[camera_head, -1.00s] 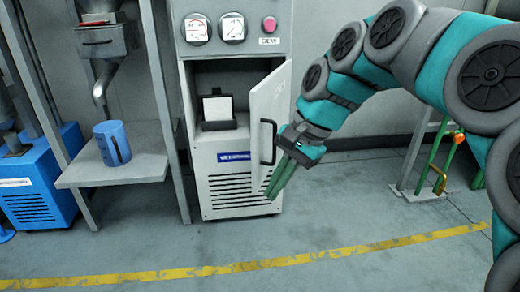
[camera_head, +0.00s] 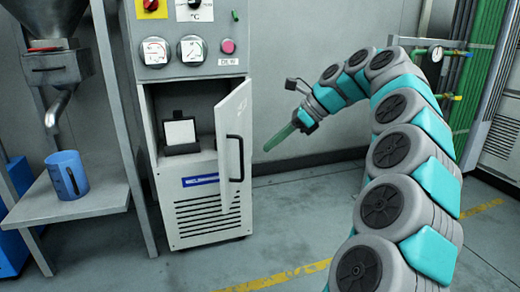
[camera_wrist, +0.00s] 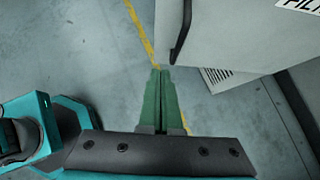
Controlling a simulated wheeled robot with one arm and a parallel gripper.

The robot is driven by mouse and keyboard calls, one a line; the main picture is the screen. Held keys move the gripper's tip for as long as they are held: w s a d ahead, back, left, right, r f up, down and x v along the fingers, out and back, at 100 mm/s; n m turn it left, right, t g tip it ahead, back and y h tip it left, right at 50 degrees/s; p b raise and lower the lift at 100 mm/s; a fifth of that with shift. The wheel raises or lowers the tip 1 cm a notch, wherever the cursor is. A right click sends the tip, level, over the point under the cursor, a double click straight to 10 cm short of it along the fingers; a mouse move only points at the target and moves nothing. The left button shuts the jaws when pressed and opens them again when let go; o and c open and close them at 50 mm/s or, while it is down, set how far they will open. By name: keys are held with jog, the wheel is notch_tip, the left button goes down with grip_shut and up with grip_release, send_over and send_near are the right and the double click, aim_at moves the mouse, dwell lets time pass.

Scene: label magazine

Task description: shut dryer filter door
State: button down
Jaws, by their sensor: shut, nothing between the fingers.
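The dryer's filter door (camera_head: 233,140) is a pale panel with a black vertical handle (camera_head: 236,158). It is hinged on the right of the compartment and stands swung open toward me. The grey dryer cabinet (camera_head: 205,225) shows a filter (camera_head: 181,132) inside its open compartment. My gripper (camera_head: 267,149) is shut and empty, with green fingers pointing left, just right of the door. In the wrist view, my gripper (camera_wrist: 159,72) points toward the door (camera_wrist: 225,35), whose handle (camera_wrist: 181,32) is just ahead. I cannot tell whether the fingertips touch the door.
A blue cup (camera_head: 66,175) stands on a metal shelf (camera_head: 75,212) under a hopper spout at left. Gauges and a pink button (camera_head: 228,46) are above the compartment. Green pipes with valves (camera_head: 437,54) are at right. The floor before the dryer is clear.

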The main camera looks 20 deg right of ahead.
aim_at(225, 169)
jog(key=x, duration=0.6)
jog(key=a+r+b+x, duration=0.1)
jog(key=x, duration=0.3)
jog(key=shift+w+a, duration=0.1)
jog(key=shift+w, duration=0.25)
jog(key=shift+w+a, duration=0.4)
jog(key=shift+a, duration=0.35)
jog(key=shift+a+r, duration=0.1)
